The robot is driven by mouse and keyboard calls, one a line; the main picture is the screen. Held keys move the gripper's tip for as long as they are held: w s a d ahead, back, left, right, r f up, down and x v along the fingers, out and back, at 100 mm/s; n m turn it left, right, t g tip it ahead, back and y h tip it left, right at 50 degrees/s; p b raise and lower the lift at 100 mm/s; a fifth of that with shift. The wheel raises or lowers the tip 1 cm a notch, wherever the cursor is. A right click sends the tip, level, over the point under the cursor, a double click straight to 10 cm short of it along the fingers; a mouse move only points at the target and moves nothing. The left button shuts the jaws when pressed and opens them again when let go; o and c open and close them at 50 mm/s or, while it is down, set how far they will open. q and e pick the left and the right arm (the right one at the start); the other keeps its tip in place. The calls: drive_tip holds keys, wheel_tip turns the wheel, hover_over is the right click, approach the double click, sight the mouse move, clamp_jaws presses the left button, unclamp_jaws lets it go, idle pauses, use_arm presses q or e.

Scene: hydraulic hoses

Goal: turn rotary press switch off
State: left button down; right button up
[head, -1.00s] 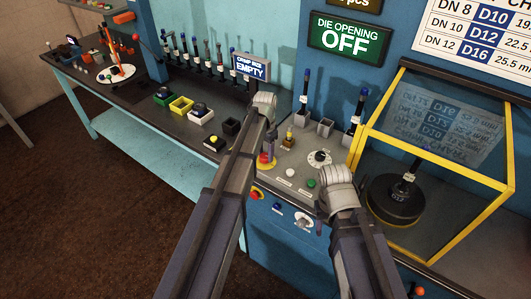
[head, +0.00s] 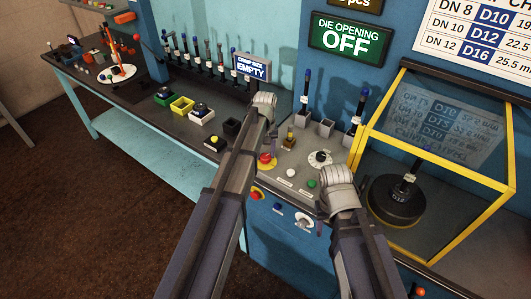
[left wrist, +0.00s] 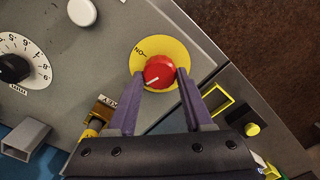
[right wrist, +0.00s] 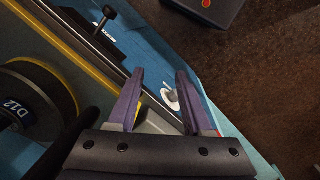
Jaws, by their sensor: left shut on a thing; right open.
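The rotary press switch is a red knob (left wrist: 159,72) on a round yellow plate (left wrist: 174,49) marked "ON" at its upper left. The white line on the knob points to the lower left in the left wrist view, away from the "ON" mark. My left gripper (left wrist: 161,79) has its two fingers on either side of the knob and is shut on it. My right gripper (right wrist: 160,80) is open and empty, above the press's front edge.
A numbered white dial (head: 320,158), a white button (head: 290,173) and a green button (head: 311,184) share the panel. A yellow-framed guard (head: 437,254) stands to the right over a black D12 die (right wrist: 30,106). The front panel carries a second red knob (head: 256,194).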

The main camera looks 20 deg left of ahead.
sight(265, 155)
use_arm(q)
drive_tip(key=shift+n, duration=1.8)
drive_tip(key=shift+c, duration=1.5)
unclamp_jaws()
drive_tip(key=shift+a, duration=0.1)
wheel_tip(265, 155, up, 8)
drive_tip(key=p, duration=0.8)
drive_tip(key=shift+f, duration=0.1)
